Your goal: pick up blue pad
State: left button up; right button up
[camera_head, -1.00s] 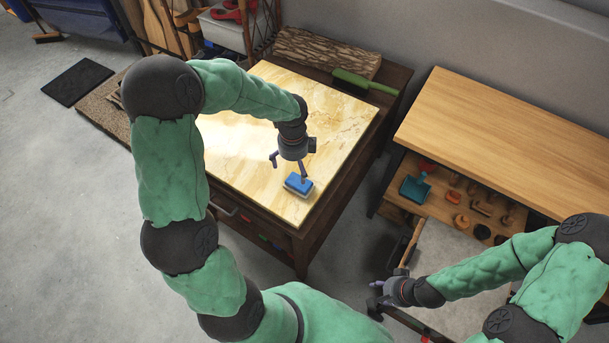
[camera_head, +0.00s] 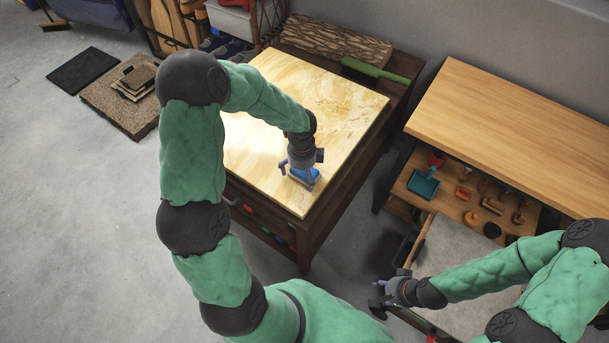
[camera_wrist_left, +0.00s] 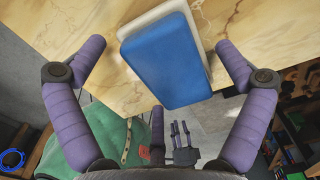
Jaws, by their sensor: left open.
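The blue pad (camera_head: 306,174) lies on the marble-patterned tabletop (camera_head: 346,110), close to its front corner. In the left wrist view the blue pad (camera_wrist_left: 166,62) sits on a white layer, between the two purple fingers and apart from both. My left gripper (camera_head: 300,172) is open and over the pad, with a finger on either side; it hides part of the pad in the head view. My right gripper (camera_head: 378,294) is at the lower right, away from the pad, at a drawer's edge; its fingers are too small and dark to judge.
A green brush (camera_head: 374,70) and a rough wooden board (camera_head: 334,42) lie behind the marble top. A wooden workbench (camera_head: 500,130) stands to the right, with an open drawer holding a blue scoop (camera_head: 424,184) and several small items. The rest of the marble top is clear.

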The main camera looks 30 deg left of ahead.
aim_at(302, 172)
pick_arm(q)
jog(key=c, duration=1)
jog(key=shift+r, duration=0.1)
jog(key=shift+r+p, duration=0.6)
notch_tip(302, 172, up, 2)
jog(key=shift+r+p, duration=0.1)
jog(key=shift+p, duration=0.65)
jog(key=shift+s+d+r+p, duration=0.8)
jog(key=shift+s+d+r, duration=0.3)
jog(key=shift+d+r, duration=0.7)
jog(key=shift+s+d+r+p, duration=0.85)
jog(key=shift+s+d+r, duration=0.4)
jog(key=shift+d, duration=1.05)
jog(key=shift+s+d+r+p, duration=0.8)
jog(key=shift+s+d+r, duration=0.2)
jog(key=shift+d+r, duration=0.85)
